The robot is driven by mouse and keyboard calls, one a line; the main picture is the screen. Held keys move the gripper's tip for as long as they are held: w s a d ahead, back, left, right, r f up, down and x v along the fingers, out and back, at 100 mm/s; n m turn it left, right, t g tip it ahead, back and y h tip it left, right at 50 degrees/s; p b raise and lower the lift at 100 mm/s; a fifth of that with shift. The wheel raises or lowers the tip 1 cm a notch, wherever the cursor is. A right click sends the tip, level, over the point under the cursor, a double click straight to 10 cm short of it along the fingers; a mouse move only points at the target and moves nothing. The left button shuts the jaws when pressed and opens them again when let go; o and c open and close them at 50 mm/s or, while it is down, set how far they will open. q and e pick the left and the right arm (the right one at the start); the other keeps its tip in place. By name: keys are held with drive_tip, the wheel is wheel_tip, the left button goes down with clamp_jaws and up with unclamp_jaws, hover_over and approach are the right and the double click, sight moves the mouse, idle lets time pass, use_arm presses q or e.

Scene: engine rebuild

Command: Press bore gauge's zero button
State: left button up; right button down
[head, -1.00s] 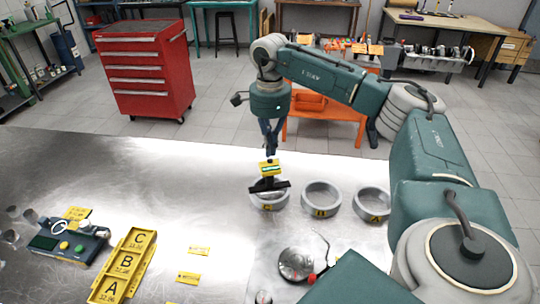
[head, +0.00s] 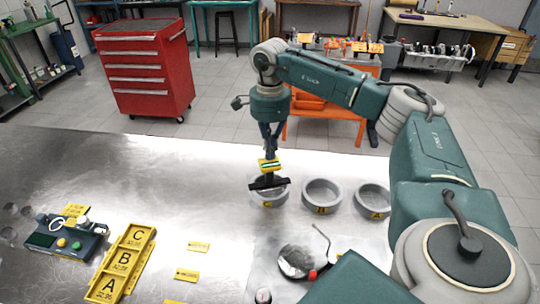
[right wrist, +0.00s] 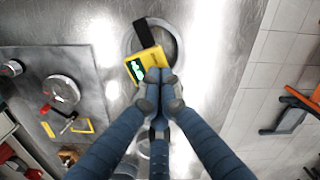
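The bore gauge (head: 268,166) is a yellow block with a green-lit display and a black bar below it, standing at grey ring C (head: 262,201). In the right wrist view the gauge (right wrist: 146,65) lies just beyond my fingertips, its display facing the camera. My right gripper (head: 270,153) points down above the gauge. In the wrist view its fingers (right wrist: 161,78) are together, with the tips at the gauge's yellow edge. I cannot tell whether they touch it. The zero button cannot be made out, and the fingertips hide part of the gauge. My left gripper is not in view.
Rings B (head: 322,195) and A (head: 372,200) stand to the right on the metal table. A round grey part (head: 296,262) lies in front. A yellow C-B-A tray (head: 121,262) and a device with buttons (head: 65,240) are at left.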

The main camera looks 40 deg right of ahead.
drive_tip(key=shift+r+p, duration=0.75)
drive_tip(key=shift+p, duration=0.1)
wheel_tip(320, 180, up, 4)
drive_tip(key=p, duration=0.3)
drive_tip(key=shift+r, duration=0.1)
